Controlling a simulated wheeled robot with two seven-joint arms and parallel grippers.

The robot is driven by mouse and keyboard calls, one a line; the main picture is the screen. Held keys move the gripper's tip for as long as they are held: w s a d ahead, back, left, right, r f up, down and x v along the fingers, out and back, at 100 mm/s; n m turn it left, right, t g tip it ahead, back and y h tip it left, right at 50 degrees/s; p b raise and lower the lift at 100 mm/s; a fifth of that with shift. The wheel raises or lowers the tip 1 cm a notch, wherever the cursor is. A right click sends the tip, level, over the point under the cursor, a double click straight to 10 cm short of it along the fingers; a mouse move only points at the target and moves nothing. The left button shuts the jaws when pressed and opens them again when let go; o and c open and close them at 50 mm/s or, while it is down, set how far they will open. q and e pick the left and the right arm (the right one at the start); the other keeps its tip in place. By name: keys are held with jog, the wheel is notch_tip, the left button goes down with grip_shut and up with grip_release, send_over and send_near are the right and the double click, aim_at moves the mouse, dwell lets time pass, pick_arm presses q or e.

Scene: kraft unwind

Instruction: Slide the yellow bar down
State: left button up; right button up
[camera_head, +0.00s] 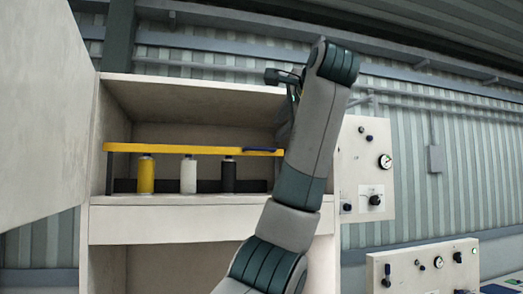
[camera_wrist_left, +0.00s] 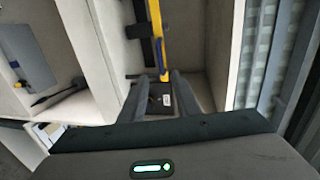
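The yellow bar (camera_head: 200,149) runs level across the front of the open cabinet in the head view, above three cans. A blue piece (camera_head: 260,150) sits on it near its right end. In the left wrist view the yellow bar (camera_wrist_left: 156,22) runs up from between my fingers, with the blue piece (camera_wrist_left: 161,55) close to the fingertips. My left gripper (camera_wrist_left: 160,78) has its fingers apart, with the bar's end seen between them and no clear contact. In the head view the left gripper (camera_head: 283,78) is partly hidden by my wrist, high at the cabinet's right side. My right gripper is not seen.
Yellow (camera_head: 146,176), white (camera_head: 188,176) and black (camera_head: 228,176) cans stand on the shelf behind the bar. The cabinet door (camera_head: 40,110) is open at left. A gauge panel (camera_head: 362,170) is at right, and another panel (camera_head: 425,268) is lower right.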

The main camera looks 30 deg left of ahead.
aim_at(262, 148)
pick_arm(q)
jog(key=shift+a, duration=0.15)
jog(key=p+x, duration=0.9)
jog(key=x, duration=0.8)
jog(key=shift+w, duration=0.15)
jog(key=shift+f, duration=0.1)
